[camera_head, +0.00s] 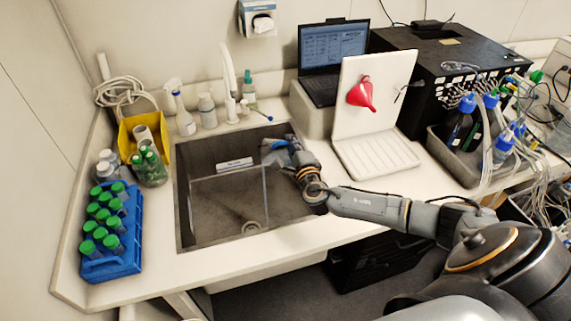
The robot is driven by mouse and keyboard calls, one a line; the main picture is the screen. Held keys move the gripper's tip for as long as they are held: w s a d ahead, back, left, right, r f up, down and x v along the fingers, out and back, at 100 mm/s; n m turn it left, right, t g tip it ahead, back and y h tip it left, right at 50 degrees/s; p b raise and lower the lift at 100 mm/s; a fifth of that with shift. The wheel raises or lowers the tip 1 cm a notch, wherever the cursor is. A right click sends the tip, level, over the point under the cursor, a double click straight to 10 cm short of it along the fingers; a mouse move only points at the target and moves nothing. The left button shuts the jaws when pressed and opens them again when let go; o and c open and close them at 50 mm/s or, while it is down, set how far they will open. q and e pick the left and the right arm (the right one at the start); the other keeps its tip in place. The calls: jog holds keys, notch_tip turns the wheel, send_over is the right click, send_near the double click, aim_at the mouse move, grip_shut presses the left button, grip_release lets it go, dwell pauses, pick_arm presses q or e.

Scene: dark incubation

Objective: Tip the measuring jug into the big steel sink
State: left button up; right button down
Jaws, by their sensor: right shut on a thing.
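The big steel sink (184,213) is set into the white counter at the middle left, with a drain in its floor. My right gripper (276,153) reaches in from the right and is over the right back part of the sink. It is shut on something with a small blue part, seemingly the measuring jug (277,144). My left gripper is not in view.
A blue rack (124,262) of green-capped bottles stands left of the sink, near a yellow bin (157,125). Bottles and a tap (228,75) line the back edge. A white drying rack (374,155) with a red funnel (361,94) and a laptop (332,50) stand right. The front counter strip is clear.

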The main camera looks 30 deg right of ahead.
dwell(0.4)
jog(key=shift+w+a+r+n, duration=0.15)
jog(key=shift+a+r+n, duration=0.15)
jog(key=shift+a+r, duration=0.05)
jog(key=shift+w+a+r+n, duration=0.1)
jog(key=shift+a+r+n, duration=0.2)
jog(key=shift+a+n, duration=0.15)
jog(key=shift+w+a+r+n, duration=0.15)
jog(key=shift+a+r+n, duration=0.05)
jog(key=shift+a+n, duration=0.25)
jog(key=shift+w+a+r+n, duration=0.1)
jog(key=shift+a+r+n, duration=0.1)
jog(key=shift+a+n, duration=0.25)
jog(key=shift+d, duration=0.1)
jog(key=shift+d, duration=0.1)
dwell(0.5)
